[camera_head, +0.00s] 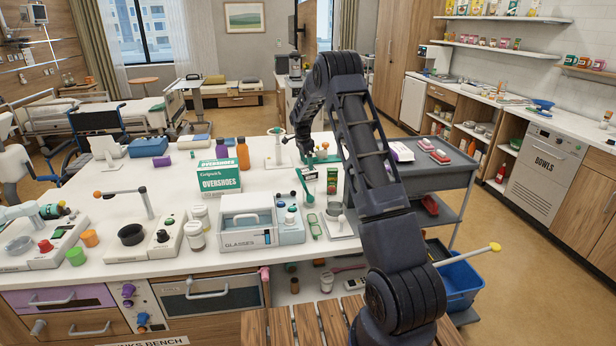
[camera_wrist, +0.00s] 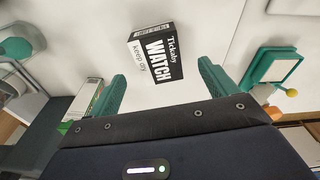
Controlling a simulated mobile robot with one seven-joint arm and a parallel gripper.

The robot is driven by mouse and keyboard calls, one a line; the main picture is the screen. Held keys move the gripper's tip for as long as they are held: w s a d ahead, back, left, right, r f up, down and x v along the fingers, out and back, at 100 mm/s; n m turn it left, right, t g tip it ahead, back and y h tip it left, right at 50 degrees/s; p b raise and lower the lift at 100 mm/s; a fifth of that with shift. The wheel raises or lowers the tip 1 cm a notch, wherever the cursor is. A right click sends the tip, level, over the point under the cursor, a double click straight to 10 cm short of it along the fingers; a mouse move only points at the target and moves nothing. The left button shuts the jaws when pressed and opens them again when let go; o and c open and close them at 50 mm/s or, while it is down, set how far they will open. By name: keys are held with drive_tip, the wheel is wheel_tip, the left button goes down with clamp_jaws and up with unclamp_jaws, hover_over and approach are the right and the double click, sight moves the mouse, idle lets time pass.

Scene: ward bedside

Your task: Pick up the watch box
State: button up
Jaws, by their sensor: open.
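The watch box (camera_wrist: 153,54) is a small black and white carton printed "Tickaby WATCH" and "Keep dry". In the wrist view it lies on the white worktop, slightly tilted in the picture, just beyond my fingertips. My gripper (camera_wrist: 162,72) has its two teal fingers spread wide, with nothing between them. The box is ahead of the gap between the fingers and looks apart from both.
A teal-framed device (camera_wrist: 272,66) with a yellow ball is to the right in the wrist view, and another carton (camera_wrist: 88,96) is near the left finger. In the head view an overshoes box (camera_head: 219,178) and a glasses case (camera_head: 248,228) stand left of my arm.

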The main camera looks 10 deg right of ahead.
sight(308, 175)
drive_tip(key=shift+d+f, duration=0.2)
drive_tip(key=shift+f, duration=1.3)
drive_tip(key=shift+d+f, duration=0.2)
drive_tip(key=shift+f, duration=1.25)
drive_tip(key=shift+c, duration=0.3)
drive_tip(key=c, duration=1.1)
